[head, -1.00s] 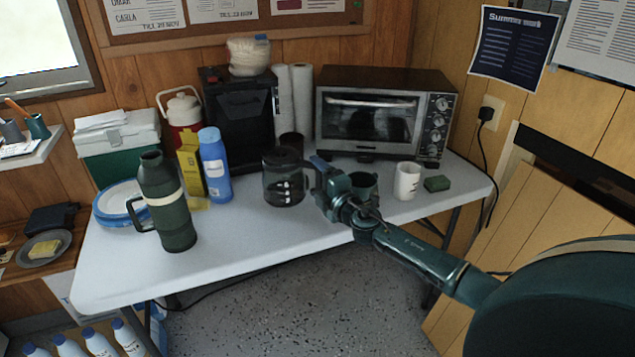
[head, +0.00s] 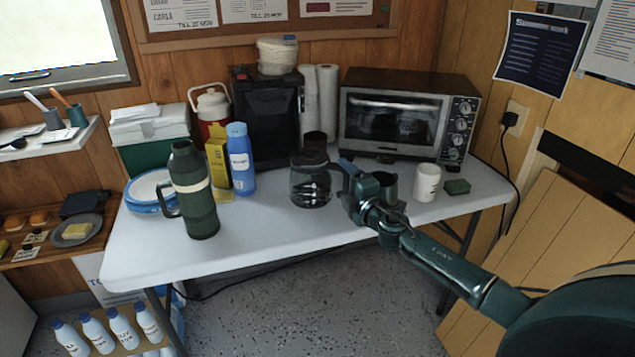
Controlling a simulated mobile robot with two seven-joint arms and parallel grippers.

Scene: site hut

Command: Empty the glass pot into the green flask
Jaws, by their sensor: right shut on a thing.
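The glass pot (head: 311,183) is at the middle of the white table, upright, with a dark rim and handle. Its glass looks dark and see-through; I cannot tell how much is in it. My right gripper (head: 346,172) is shut on the pot's handle, on the pot's right side. I cannot tell whether the pot's base touches the table. The green flask (head: 195,205) stands upright on the table's left part, with a pale band and a handle on its left. It is well apart from the pot. My left gripper is not in view.
A blue bottle (head: 241,162) and yellow box (head: 218,165) stand between flask and pot, slightly behind. The front table strip is clear.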

